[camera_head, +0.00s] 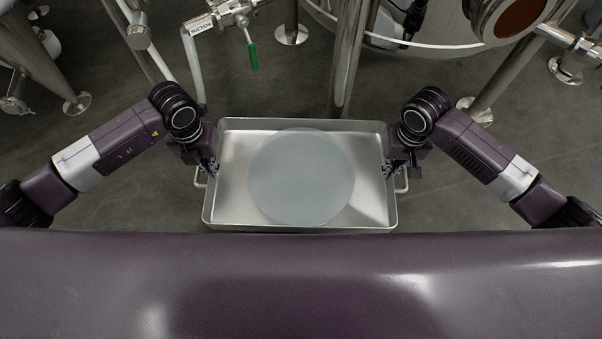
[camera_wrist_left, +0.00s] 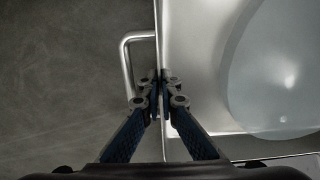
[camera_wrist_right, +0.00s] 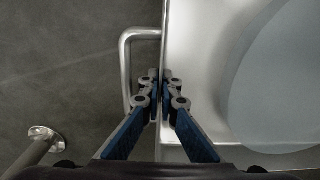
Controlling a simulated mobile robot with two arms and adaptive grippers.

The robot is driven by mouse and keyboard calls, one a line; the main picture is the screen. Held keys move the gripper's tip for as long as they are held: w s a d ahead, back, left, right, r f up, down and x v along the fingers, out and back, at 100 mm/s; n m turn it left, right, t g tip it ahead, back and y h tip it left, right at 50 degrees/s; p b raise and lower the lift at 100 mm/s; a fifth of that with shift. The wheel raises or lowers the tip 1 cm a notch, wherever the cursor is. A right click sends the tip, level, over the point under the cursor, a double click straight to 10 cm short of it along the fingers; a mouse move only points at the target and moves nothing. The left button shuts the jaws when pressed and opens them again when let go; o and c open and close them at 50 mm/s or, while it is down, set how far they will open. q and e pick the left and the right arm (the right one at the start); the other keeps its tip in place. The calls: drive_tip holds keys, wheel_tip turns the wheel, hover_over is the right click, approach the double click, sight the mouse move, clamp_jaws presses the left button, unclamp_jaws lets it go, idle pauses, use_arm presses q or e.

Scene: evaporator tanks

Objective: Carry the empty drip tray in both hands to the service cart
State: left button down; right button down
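The drip tray (camera_head: 228,200) is a shallow rectangular metal tray, roughly level in front of my body. A flat, round, bluish-grey patch or disc (camera_head: 301,178) covers its middle; I cannot tell whether it is liquid or solid. My left gripper (camera_head: 212,166) is shut on the tray's left side wall by the bar handle (camera_wrist_left: 127,65). My right gripper (camera_head: 388,168) is shut on the right side wall by the other handle (camera_wrist_right: 127,65). The fingertips pinch the wall from both sides. What is under the tray is hidden. No service cart is in view.
A steel leg (camera_head: 348,60) stands right behind the tray. A valve with a green handle (camera_head: 252,55) and a "SUCTION" label is at the back left. Tank legs and foot plates (camera_head: 291,35) stand at the back. Bare grey floor (camera_head: 130,215) lies to both sides.

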idle(0.6)
use_arm(q)
drive_tip(key=shift+w+r, duration=0.2)
drive_tip(key=shift+r, duration=0.05)
use_arm(e)
drive_tip(key=shift+w+r, duration=0.2)
drive_tip(key=shift+r, duration=0.05)
use_arm(q)
drive_tip(key=shift+r+p, duration=0.15)
drive_tip(key=shift+p, duration=0.15)
use_arm(e)
drive_tip(key=shift+r, duration=0.15)
